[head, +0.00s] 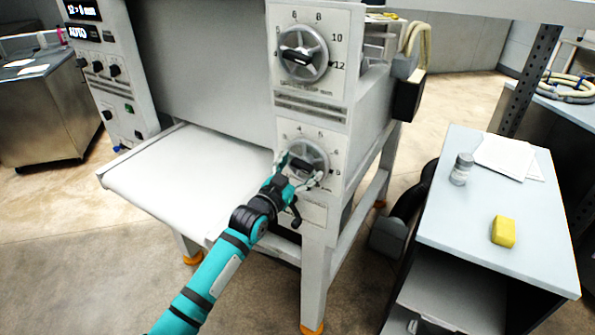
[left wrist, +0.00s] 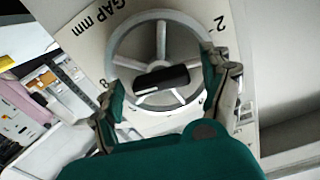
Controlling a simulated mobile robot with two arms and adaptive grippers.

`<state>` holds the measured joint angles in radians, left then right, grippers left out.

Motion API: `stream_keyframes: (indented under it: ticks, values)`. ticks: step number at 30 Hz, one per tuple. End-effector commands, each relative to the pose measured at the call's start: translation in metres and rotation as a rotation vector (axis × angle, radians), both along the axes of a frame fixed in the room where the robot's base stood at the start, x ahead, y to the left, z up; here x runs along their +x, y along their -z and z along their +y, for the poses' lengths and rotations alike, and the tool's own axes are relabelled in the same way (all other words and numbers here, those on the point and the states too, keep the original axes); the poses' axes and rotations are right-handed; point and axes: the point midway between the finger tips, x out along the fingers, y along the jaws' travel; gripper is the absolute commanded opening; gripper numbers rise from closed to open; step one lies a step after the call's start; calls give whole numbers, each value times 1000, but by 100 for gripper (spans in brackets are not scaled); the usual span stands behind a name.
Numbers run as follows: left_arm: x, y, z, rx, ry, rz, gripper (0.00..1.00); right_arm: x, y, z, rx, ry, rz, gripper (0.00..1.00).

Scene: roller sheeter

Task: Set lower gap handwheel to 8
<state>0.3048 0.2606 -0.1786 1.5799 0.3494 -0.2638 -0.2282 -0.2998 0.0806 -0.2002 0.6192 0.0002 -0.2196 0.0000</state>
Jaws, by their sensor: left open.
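The lower gap handwheel (head: 308,150) is a grey spoked wheel with a dark grip bar, on a white dial plate of the machine's front post. My left gripper (head: 302,171) is at this wheel, its open fingers on either side of the rim's lower part. In the left wrist view the wheel (left wrist: 157,54) and its dark bar (left wrist: 160,80) lie between the spread fingers of the left gripper (left wrist: 165,85). I cannot tell whether the fingers touch the rim. The gripper hides part of the dial, and I cannot read the setting. My right gripper is out of view.
A similar upper handwheel (head: 302,53) sits above on the same post. A white sheeter table (head: 180,175) extends left. A control panel (head: 110,70) stands at the back left. At right, a cart (head: 470,225) holds a yellow block (head: 503,231), a small jar (head: 461,169) and papers (head: 508,157).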

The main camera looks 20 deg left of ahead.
Motion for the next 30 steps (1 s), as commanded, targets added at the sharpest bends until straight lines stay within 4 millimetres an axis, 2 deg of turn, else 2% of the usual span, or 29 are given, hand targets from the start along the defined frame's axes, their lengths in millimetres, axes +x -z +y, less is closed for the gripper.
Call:
stream_keyframes:
  ticks: [5,18,24,30]
  values:
    - [-14,1,3,-1,0,1,81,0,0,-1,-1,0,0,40]
    - [-99,1,19,1,0,2,81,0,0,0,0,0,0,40]
    - [-116,0,23,1,0,1,81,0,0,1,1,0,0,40]
    - [-118,0,23,1,0,1,81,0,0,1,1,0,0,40]
